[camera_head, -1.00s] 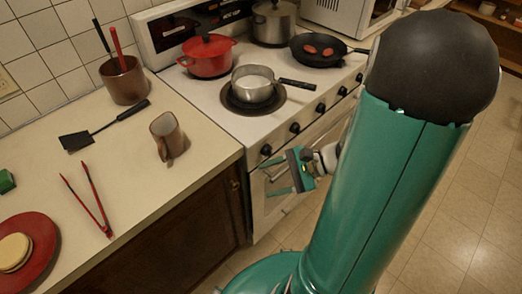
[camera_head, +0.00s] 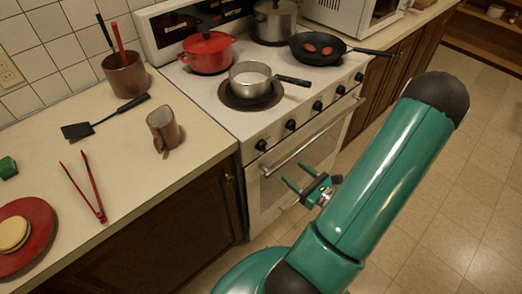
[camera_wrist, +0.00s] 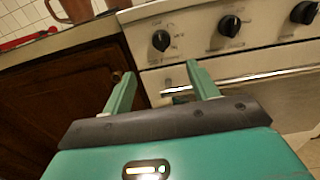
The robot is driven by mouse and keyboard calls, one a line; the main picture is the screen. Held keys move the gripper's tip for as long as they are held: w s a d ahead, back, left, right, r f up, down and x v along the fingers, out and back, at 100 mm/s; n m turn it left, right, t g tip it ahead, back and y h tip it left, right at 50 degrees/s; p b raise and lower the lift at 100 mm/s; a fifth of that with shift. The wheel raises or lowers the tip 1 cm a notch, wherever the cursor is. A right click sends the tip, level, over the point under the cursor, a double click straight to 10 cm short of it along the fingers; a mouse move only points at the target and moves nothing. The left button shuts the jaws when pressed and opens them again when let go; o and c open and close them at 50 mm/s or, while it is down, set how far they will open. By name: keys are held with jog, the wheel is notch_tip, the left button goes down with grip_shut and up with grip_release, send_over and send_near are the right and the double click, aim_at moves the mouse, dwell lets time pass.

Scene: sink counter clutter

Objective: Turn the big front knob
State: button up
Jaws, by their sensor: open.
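Several black knobs run in a row along the white stove's front panel (camera_head: 275,135). The leftmost knob (camera_head: 261,145) shows in the wrist view (camera_wrist: 161,40) just above and between my fingertips. A second knob (camera_head: 291,124) and a third (camera_head: 318,105) sit to its right. The knobs look alike in size, so I cannot tell which is the big one. My gripper (camera_head: 299,177) is open and empty in front of the oven door, below the knob row. It also shows in the wrist view (camera_wrist: 160,73), with its fingers apart and a gap before the panel.
The oven door handle (camera_head: 310,137) juts out below the knobs, close to my gripper. A steel pot (camera_head: 251,80), a red pot (camera_head: 207,53) and a black pan (camera_head: 318,48) stand on the stove. A brown cabinet (camera_head: 195,205) is at left. The floor at right is clear.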

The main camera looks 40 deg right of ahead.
aim_at(263, 146)
jog(key=w, duration=1.3)
jog(key=shift+w+a, duration=0.15)
jog(key=shift+w, duration=0.2)
jog(key=shift+f, duration=0.1)
jog(key=shift+c, duration=0.2)
jog(key=c, duration=1)
